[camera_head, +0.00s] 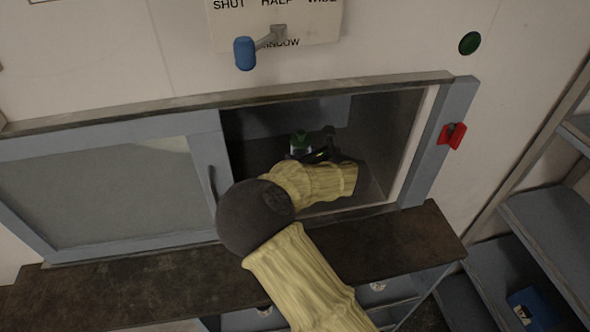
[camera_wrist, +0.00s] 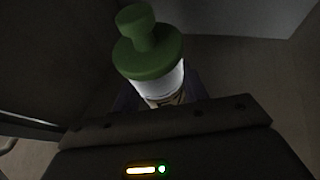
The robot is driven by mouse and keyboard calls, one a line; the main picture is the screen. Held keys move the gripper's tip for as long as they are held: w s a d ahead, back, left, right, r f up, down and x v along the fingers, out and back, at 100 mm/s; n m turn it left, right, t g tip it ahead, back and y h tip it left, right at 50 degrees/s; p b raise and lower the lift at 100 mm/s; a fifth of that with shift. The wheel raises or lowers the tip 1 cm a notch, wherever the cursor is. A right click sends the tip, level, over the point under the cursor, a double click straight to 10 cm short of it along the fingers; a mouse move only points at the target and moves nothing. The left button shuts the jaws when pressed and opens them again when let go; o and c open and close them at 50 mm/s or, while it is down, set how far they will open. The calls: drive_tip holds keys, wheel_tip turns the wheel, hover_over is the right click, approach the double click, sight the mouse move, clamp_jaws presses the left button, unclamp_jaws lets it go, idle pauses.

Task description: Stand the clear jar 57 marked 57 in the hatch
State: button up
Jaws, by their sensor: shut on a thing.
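My arm reaches through the open right side of the hatch (camera_head: 375,165), and my gripper (camera_head: 318,152) is inside it. My gripper is shut on a jar with a green knobbed lid (camera_head: 301,143). In the wrist view the jar (camera_wrist: 163,84) stands out beyond the gripper body, with a pale body under the green lid. Its number cannot be read, and its lower part is hidden by my gripper. I cannot tell whether its base touches the hatch floor.
A sliding window pane (camera_head: 110,195) with a handle covers the hatch's left side. A dark ledge (camera_head: 400,235) runs below it. A red latch (camera_head: 452,135) is on the right frame. A blue-knobbed lever (camera_head: 245,53) is above. Shelves (camera_head: 550,215) holding a blue item (camera_head: 532,308) stand at right.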

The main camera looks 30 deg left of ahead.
drive_tip(key=shift+s+d, duration=0.1)
drive_tip(key=shift+s, duration=0.15)
drive_tip(key=f, duration=0.2)
drive_tip(key=f+p, duration=0.1)
drive_tip(key=f, duration=0.2)
drive_tip(key=shift+w+d+f, duration=0.15)
drive_tip(key=shift+w+d, duration=0.05)
drive_tip(key=shift+a+f, duration=0.15)
drive_tip(key=shift+f, duration=0.25)
drive_tip(key=shift+f, duration=0.1)
drive_tip(key=shift+f+p, duration=0.45)
drive_tip(key=shift+f, duration=1.3)
drive_tip(key=shift+f, duration=0.2)
drive_tip(key=o, duration=1.1)
drive_tip(key=shift+c, duration=0.2)
